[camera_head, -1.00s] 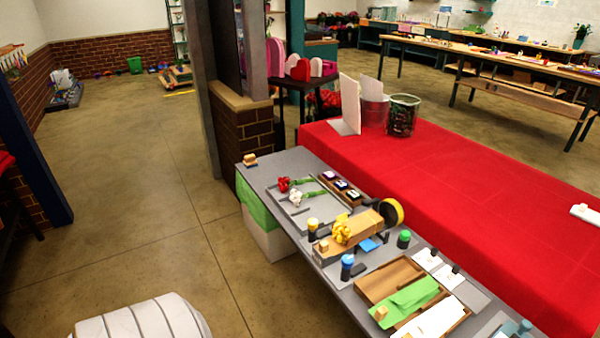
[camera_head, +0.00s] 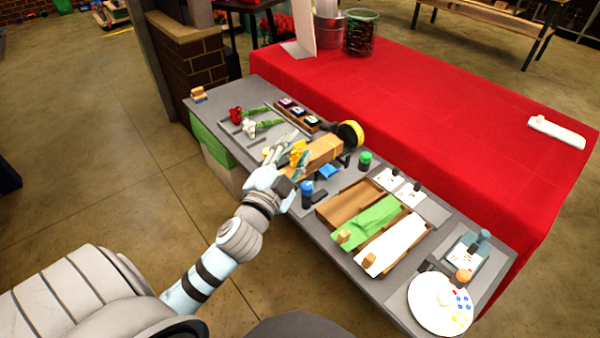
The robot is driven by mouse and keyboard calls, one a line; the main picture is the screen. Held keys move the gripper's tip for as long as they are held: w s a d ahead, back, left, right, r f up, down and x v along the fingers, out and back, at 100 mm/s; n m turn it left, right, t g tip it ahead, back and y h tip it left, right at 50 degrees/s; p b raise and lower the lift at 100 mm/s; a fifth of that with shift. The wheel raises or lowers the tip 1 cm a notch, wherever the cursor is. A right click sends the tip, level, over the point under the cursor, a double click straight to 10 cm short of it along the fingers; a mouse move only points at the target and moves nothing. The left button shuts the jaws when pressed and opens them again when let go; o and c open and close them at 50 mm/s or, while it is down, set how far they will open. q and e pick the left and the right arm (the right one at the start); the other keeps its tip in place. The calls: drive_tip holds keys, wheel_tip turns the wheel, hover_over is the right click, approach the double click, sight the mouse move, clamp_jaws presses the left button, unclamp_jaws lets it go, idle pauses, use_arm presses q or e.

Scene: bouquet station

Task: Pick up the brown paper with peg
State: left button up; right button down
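A brown paper-like piece (camera_head: 326,149) lies on the table's middle, with a yellow flower cluster (camera_head: 298,152) at its near left end. A wooden tray (camera_head: 325,214) to its right has a brown compartment (camera_head: 350,202), then green paper (camera_head: 368,222) and white paper (camera_head: 398,243), each with a small wooden peg at its near end. I cannot make out a peg on the brown piece; my gripper covers part of that area. My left gripper (camera_head: 290,160) is at the flower cluster, its fingers apart. I cannot tell if it touches. My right gripper is not in view.
A blue bottle (camera_head: 307,194) and green-capped bottle (camera_head: 364,161) stand nearby. A paint palette (camera_head: 440,304) is at the right. The red-covered table (camera_head: 450,110) is mostly clear.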

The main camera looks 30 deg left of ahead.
use_arm(q)
drive_tip(key=d+r+m+t+h, duration=0.2)
drive_tip(key=d+r+m+h, duration=0.1)
drive_tip(key=r+m+h, duration=0.3)
drive_tip(key=d+r+m+t+h, duration=0.2)
drive_tip(key=d+r+m+h, duration=0.25)
drive_tip(key=r, duration=0.35)
drive_tip(key=s+d+r+m+g+h, duration=0.1)
drive_tip(key=d+m+g+h, duration=0.7)
drive_tip(key=m, duration=0.7)
drive_tip(key=m+g+y, duration=0.6)
drive_tip(key=g+y, duration=0.4)
drive_tip(key=y, duration=0.4)
approach(281, 172)
drive_tip(key=shift+g, duration=0.4)
drive_tip(key=b+x, duration=0.2)
drive_tip(key=x, duration=0.2)
drive_tip(key=b+x, duration=0.3)
drive_tip(key=x, duration=0.1)
drive_tip(key=shift+w+f, duration=0.25)
drive_tip(key=shift+w, duration=0.15)
clamp_jaws()
